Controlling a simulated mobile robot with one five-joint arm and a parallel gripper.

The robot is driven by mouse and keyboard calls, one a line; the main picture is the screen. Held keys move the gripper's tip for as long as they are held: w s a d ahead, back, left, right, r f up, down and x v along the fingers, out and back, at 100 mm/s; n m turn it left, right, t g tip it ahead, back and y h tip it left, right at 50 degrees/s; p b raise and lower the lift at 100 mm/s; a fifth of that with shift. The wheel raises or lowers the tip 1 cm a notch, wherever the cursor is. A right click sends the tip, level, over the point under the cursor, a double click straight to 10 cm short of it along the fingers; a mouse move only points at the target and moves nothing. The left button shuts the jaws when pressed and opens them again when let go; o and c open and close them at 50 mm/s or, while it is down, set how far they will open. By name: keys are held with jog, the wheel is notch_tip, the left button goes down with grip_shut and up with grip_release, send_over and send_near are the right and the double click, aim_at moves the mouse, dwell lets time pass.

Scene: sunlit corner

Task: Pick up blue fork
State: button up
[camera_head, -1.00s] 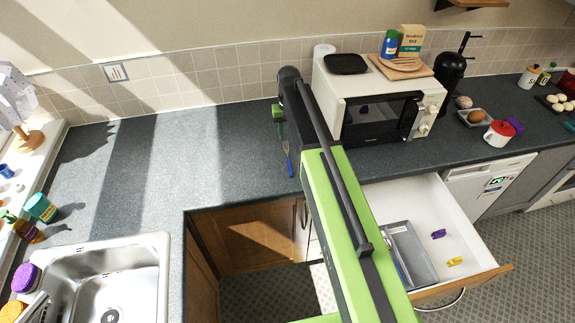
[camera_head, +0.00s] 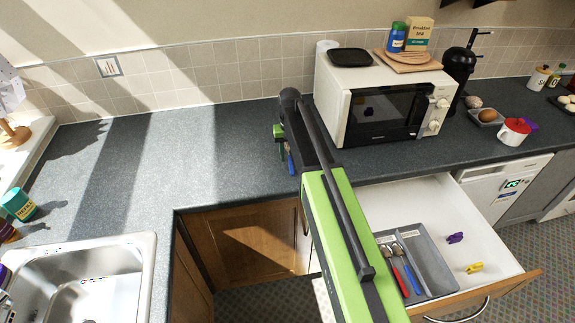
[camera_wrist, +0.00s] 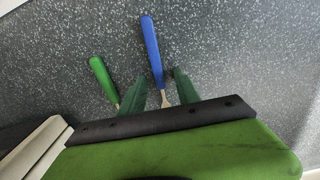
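The blue fork (camera_wrist: 152,50) lies on the grey counter, its blue handle pointing away from my gripper in the wrist view. Its metal neck shows between my two green fingers, and its head is hidden under the gripper. My gripper (camera_wrist: 160,92) is open, one finger on each side of the neck, with gaps to both. In the head view the blue handle (camera_head: 290,163) shows just below my gripper (camera_head: 281,140), left of the microwave.
A green-handled utensil (camera_wrist: 103,79) lies close left of the fork, near my left finger. The microwave (camera_head: 333,110) stands to the right. Below is an open drawer (camera_head: 495,245) with a cutlery tray (camera_head: 436,272). The counter left is clear up to the sink (camera_head: 150,265).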

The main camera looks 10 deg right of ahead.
jog(key=shift+r, duration=0.1)
jog(key=shift+c, duration=0.2)
grip_shut()
